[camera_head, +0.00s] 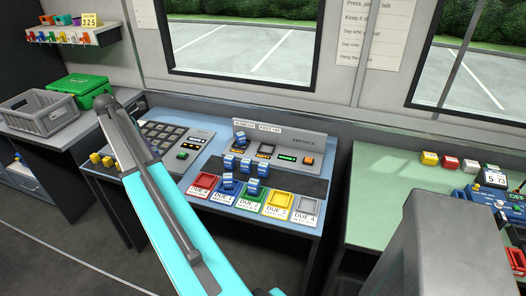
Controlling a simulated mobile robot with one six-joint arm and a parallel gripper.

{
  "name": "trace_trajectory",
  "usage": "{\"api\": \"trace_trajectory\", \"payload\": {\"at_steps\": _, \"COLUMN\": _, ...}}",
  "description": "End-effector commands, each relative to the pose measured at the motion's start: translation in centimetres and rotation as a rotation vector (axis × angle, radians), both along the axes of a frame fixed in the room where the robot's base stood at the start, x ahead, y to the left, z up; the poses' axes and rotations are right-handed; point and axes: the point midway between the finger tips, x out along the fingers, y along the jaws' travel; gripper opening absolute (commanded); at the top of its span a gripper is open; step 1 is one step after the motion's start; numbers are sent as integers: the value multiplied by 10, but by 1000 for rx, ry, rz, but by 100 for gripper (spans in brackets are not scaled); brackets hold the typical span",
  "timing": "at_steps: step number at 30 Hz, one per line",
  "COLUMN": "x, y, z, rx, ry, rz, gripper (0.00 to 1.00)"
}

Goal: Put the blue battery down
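Several small blue batteries show on the blue-topped bench (290,228). One blue battery (240,139) stands on the grey charger-like panel (300,146), at its left slot. A row of blue batteries (247,165) stands on the dark strip in front of it. Another blue battery (228,180) is at the blue tray, and one more (252,187) is at the green tray (247,204). My cyan arm crosses the picture from the bottom to a dark joint at upper left. My gripper does not show, so I cannot tell whether it holds a battery.
A grey crate (40,115) and green case (78,88) sit on the left counter. The green table (385,190) has clear room.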

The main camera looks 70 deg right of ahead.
Motion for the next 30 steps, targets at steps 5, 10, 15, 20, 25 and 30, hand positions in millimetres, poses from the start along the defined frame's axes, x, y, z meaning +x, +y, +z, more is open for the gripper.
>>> {"api": "trace_trajectory", "payload": {"at_steps": 5, "x": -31, "y": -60, "z": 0, "rx": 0, "ry": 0, "rz": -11, "gripper": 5}}
{"api": "trace_trajectory", "payload": {"at_steps": 10, "x": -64, "y": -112, "z": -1, "rx": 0, "ry": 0, "rz": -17, "gripper": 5}}
{"api": "trace_trajectory", "payload": {"at_steps": 15, "x": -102, "y": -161, "z": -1, "rx": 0, "ry": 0, "rz": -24, "gripper": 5}}
{"api": "trace_trajectory", "payload": {"at_steps": 20, "x": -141, "y": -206, "z": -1, "rx": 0, "ry": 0, "rz": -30, "gripper": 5}}
{"api": "trace_trajectory", "payload": {"at_steps": 25, "x": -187, "y": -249, "z": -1, "rx": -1, "ry": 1, "rz": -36, "gripper": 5}}
{"api": "trace_trajectory", "payload": {"at_steps": 30, "x": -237, "y": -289, "z": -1, "rx": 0, "ry": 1, "rz": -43, "gripper": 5}}
